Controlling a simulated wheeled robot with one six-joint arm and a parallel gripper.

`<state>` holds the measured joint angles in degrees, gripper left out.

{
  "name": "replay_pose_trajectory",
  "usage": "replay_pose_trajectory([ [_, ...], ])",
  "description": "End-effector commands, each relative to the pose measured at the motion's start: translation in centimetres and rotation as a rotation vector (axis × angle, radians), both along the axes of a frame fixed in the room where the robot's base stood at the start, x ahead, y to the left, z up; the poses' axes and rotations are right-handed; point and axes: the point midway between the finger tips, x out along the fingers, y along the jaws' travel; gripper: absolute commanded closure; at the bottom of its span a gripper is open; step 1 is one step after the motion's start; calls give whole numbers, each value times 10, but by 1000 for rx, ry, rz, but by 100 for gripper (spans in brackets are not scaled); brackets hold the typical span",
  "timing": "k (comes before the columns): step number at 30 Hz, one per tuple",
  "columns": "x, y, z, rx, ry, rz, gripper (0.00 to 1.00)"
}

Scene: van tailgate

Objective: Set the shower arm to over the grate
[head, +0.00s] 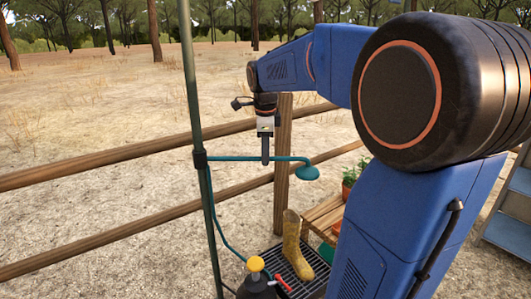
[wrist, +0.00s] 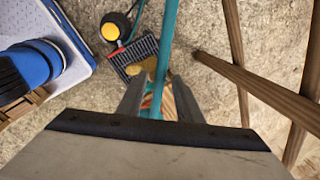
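The teal shower arm (head: 240,158) runs level to the right from a clamp on a green upright pole (head: 190,90). Its shower head (head: 307,173) hangs at the free end. The dark grate (head: 317,287) lies on the ground below, with a yellow boot on it; it also shows in the wrist view (wrist: 146,45), left of the shower arm (wrist: 168,40). My gripper (head: 265,160) points down at the arm, between clamp and head. In the wrist view its fingers (wrist: 158,90) stand apart on either side of the arm, with gaps visible. The shower head is hidden there.
The yellow boot (head: 292,240) stands by a wooden bench (head: 322,215) with a potted plant. A dark container with a yellow top (head: 256,264) stands at the pole's foot. A wooden rail fence (head: 100,165) runs behind. A blue-grey shelf (head: 508,235) is at right.

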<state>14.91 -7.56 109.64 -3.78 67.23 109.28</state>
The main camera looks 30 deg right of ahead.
Motion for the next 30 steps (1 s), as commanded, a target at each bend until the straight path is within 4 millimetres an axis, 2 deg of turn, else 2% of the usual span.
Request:
replay_pose_trajectory([
  [6, 0, 0, 3, 0, 0, 0, 68],
  [11, -3, 2, 21, -1, -3, 0, 68],
  [30, -23, 15, 141, 0, -2, 1, 68],
])
